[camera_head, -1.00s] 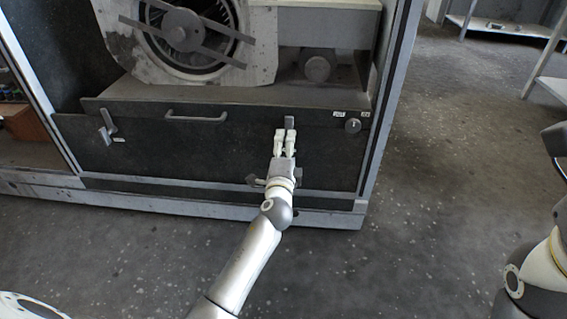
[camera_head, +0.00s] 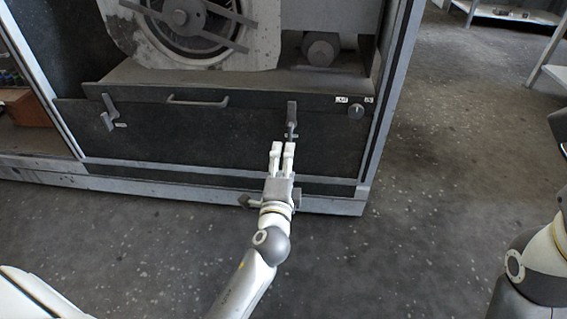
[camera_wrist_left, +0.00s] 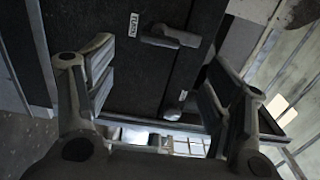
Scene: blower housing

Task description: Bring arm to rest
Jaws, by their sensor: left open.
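My left gripper (camera_head: 283,148) is open and empty in front of the lower dark panel (camera_head: 220,140) of the blower housing. Its fingertips are just below a grey latch handle (camera_head: 291,113) near the panel's right side and look apart from it. In the left wrist view, the two spread fingers (camera_wrist_left: 160,72) frame the dark panel, with a grey handle (camera_wrist_left: 172,38) beyond them and nothing between them. Part of my right arm shows at the right edge of the head view; its gripper is out of view.
A second latch (camera_head: 109,112), a bar handle (camera_head: 198,102) and a round knob (camera_head: 356,111) are on the panel. The blower (camera_head: 190,25) sits above it. A shelf (camera_head: 510,12) stands at the upper right. The floor (camera_head: 440,150) to the right is clear.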

